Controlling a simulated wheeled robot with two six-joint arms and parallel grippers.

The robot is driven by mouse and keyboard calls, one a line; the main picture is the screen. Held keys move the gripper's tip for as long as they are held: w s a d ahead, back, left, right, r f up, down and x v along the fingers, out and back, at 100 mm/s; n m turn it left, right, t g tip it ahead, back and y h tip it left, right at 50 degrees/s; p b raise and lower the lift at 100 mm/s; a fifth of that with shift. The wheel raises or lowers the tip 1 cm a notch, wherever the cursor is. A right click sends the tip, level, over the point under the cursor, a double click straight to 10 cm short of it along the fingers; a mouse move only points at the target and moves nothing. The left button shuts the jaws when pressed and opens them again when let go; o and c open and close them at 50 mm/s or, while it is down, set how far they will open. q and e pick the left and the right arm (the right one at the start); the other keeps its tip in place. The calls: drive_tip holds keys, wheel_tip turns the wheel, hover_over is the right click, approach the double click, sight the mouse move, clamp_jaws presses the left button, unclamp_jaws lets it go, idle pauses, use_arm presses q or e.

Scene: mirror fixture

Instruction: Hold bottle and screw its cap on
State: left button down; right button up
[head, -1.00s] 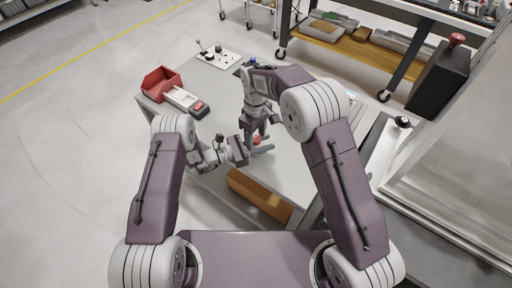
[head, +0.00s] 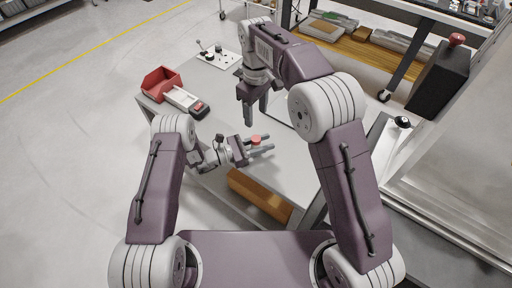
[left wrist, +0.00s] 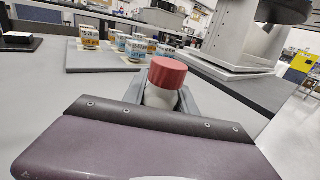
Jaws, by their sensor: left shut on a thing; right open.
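A red cap (head: 256,140) shows between the fingers of my left gripper (head: 262,150), above the grey table (head: 225,120). In the left wrist view the red cap (left wrist: 167,73) sits on top of a white bottle (left wrist: 160,98), which looks upright; how tightly the cap sits cannot be told. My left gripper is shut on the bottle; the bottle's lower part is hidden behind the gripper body. My right gripper (head: 249,113) is open and empty, fingers pointing down, above and beyond the cap and apart from it.
A red bin (head: 161,82), a white tray (head: 182,98) and a small red-and-black item (head: 200,108) stand at the table's left. A joystick panel (head: 217,55) lies at the back. A board (left wrist: 98,58) carries several labelled jars.

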use_arm(q)
drive_tip(key=c, duration=0.9)
unclamp_jaws()
drive_tip(key=b+v, duration=0.1)
drive_tip(key=v, duration=0.7)
drive_tip(key=shift+s+a, duration=0.1)
drive_tip(key=shift+a, duration=0.25)
drive_tip(key=shift+s+a, duration=0.1)
drive_tip(key=shift+a, duration=0.05)
